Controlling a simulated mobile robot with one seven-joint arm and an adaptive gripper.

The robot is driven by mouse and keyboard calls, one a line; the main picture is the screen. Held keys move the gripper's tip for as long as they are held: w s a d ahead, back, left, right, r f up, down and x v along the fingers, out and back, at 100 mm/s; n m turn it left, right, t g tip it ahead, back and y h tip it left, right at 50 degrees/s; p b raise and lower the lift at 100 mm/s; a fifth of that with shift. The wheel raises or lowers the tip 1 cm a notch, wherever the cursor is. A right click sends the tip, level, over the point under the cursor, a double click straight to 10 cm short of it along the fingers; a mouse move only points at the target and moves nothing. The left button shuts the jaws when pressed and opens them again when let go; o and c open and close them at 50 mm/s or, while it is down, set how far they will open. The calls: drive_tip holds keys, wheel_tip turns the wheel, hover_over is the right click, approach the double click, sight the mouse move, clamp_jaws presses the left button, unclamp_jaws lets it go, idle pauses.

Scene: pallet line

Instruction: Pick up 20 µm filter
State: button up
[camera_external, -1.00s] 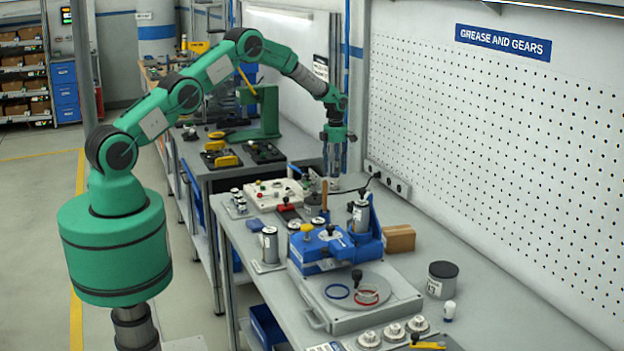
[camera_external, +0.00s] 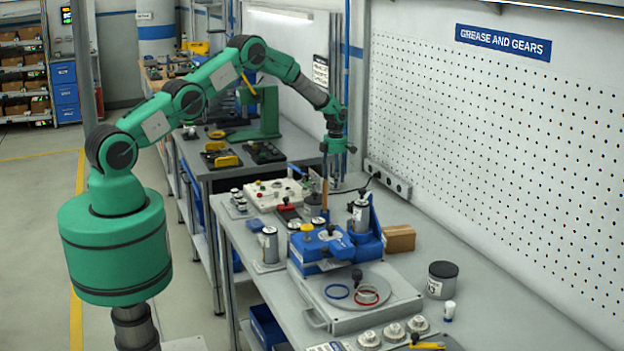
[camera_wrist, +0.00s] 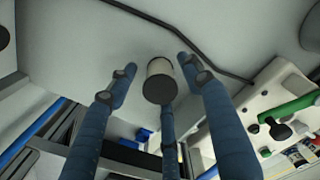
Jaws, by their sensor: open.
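My gripper (camera_external: 334,180) hangs fingers-down over the back of the grey workbench, behind the blue fixture. In the wrist view its blue fingers (camera_wrist: 159,72) are spread apart. A small cylinder (camera_wrist: 160,68) with a dark round end and a pale body shows between them, with visible gaps at the left and right fingers. I cannot read any marking on it, so I cannot tell whether it is the 20 µm filter. In the external view this spot is small and partly covered by the fingers. Silver canisters stand at the bench's left (camera_external: 270,245) and by the fixture (camera_external: 361,216).
The blue fixture (camera_external: 330,245) stands close in front of my gripper. A white control box (camera_external: 275,193) is to its left and a cardboard box (camera_external: 399,238) to its right. A dark-topped can (camera_external: 442,280) stands further right. The pegboard wall (camera_external: 490,150) bounds the bench behind.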

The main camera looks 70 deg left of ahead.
drive_tip(key=c, duration=1)
drive_tip(key=shift+r, duration=5)
